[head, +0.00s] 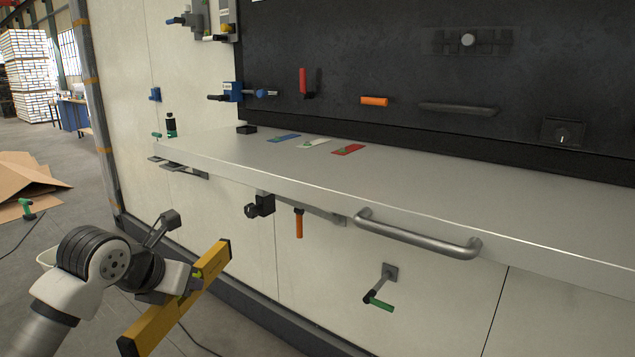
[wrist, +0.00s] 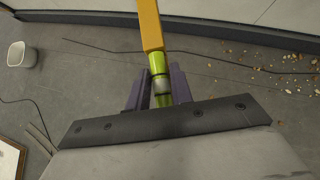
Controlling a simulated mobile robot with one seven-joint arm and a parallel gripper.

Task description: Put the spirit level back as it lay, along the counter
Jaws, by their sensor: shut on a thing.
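The spirit level (head: 151,328) is a long yellow bar with black ends. My gripper (head: 190,281) is shut on it near its middle. In the head view the level is in front of the counter and below its top, tilted, with its far end up to the right. The wrist view shows my gripper (wrist: 160,92) around the level's green vial part, with the yellow bar (wrist: 150,25) running up out of the picture. The counter (head: 420,205) is a long pale grey shelf along the wall, apart from the level.
Blue, white and red flat pieces (head: 348,149) lie at the counter's back left; its right side is clear. A handle (head: 418,236) sticks out from the front edge. Debris (wrist: 285,70) lies on the floor.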

